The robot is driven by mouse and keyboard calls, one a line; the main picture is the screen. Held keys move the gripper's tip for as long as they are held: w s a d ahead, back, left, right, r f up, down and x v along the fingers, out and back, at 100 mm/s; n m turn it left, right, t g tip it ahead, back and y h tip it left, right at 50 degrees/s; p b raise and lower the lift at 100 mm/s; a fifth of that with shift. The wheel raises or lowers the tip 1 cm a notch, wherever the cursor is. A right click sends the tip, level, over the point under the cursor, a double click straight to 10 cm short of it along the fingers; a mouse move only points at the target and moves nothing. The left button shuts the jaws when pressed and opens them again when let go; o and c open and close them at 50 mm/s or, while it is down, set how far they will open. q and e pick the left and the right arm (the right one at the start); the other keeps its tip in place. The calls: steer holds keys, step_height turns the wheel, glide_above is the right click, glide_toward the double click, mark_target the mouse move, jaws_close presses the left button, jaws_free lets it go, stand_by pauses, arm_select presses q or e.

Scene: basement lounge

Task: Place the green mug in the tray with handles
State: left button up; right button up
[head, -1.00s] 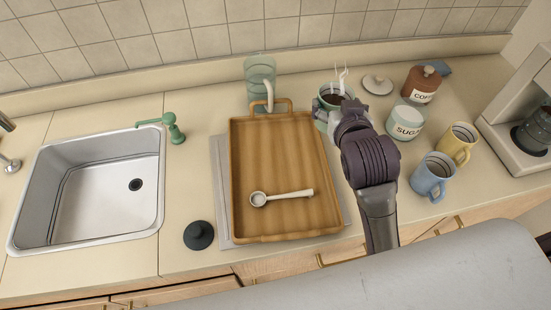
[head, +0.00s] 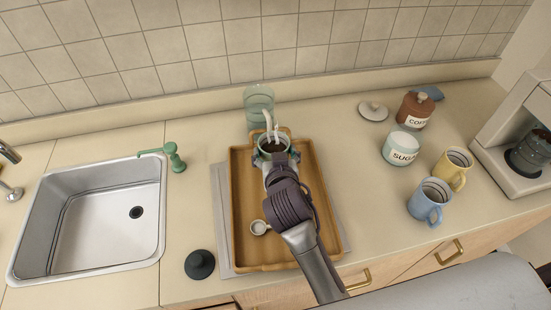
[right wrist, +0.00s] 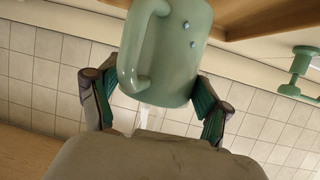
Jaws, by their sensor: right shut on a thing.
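The green mug (head: 265,155) holds dark liquid with white steam rising from it. My right gripper (head: 279,160) is shut on it, with a finger on each side; the right wrist view shows the mug's body and handle (right wrist: 165,50) between the fingers (right wrist: 152,105). The mug is over the far end of the wooden tray with handles (head: 243,205). I cannot tell whether it touches the tray floor. My arm covers much of the tray's middle and right. A spoon's bowl (head: 258,227) shows in the tray; its handle is hidden. My left gripper is not in view.
A green glass (head: 258,100) stands just behind the tray. The sink (head: 95,215), soap dispenser (head: 174,156) and dark knobbed lid (head: 199,264) are left. Sugar jar (head: 401,147), coffee jar (head: 414,110), blue mug (head: 428,200) and yellow mug (head: 453,167) are right.

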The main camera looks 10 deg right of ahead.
step_height(320, 180, down, 3)
steer(key=shift+d+r, duration=0.1)
steer(key=o, duration=1.2)
steer(key=shift+f, duration=0.3)
steer(key=shift+c, duration=0.2)
steer(key=o, duration=0.4)
steer(key=shift+s, duration=0.1)
steer(key=shift+r, duration=0.1)
